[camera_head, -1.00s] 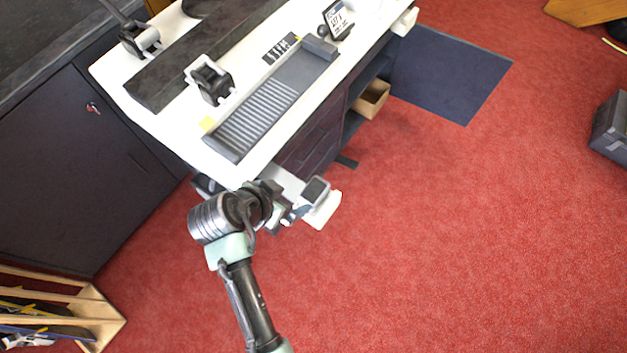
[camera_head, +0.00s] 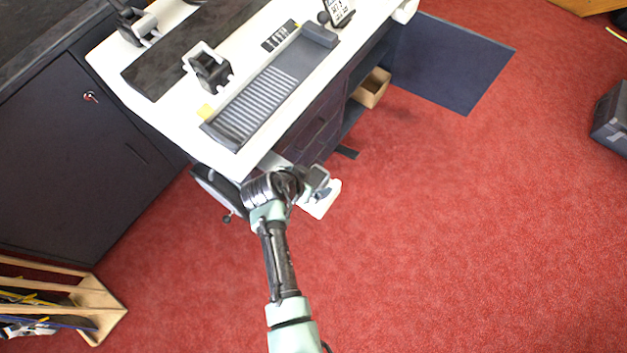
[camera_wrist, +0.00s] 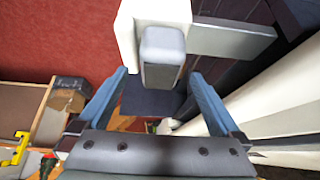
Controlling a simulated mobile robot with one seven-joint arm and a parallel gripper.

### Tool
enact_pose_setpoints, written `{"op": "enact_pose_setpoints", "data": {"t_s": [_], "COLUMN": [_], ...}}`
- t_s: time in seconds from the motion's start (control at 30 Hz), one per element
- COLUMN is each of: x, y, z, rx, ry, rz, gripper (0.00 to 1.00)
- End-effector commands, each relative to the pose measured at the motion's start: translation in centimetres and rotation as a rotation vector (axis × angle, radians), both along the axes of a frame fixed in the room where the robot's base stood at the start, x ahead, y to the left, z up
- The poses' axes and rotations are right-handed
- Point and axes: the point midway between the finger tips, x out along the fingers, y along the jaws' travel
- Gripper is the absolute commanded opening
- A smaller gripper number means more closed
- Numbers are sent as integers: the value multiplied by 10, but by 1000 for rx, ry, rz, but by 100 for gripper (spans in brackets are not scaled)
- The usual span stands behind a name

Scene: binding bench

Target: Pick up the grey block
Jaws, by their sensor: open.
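The grey block (camera_wrist: 162,45) is a small upright block with a rounded, lighter top and a darker side. It stands at a white pad (camera_wrist: 127,30) in the upper middle of the wrist view. My gripper (camera_wrist: 158,76) is open, with one blue-grey finger to each side of the block in the picture. I see no contact, and the depth between the fingertips and the block is hard to judge.
A grey bar (camera_wrist: 235,38) runs from the pad toward the bench. The white bench top (camera_head: 185,125) with its grey ridged tray (camera_head: 262,105) lies close to my arm. An open-topped box (camera_head: 372,88) sits in the bench's lower shelf. Red carpet (camera_head: 450,220) is free at right.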

Motion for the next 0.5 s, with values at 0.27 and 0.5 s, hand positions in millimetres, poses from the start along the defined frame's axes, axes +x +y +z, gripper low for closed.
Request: {"op": "enact_pose_setpoints", "data": {"t_s": [0.27, 0.5], "x": [6, 5], "y": [-4, -4], "z": [-11, -11], "rx": [1, 0], "ry": [-2, -1], "rz": [0, 1], "gripper": [100, 80]}}
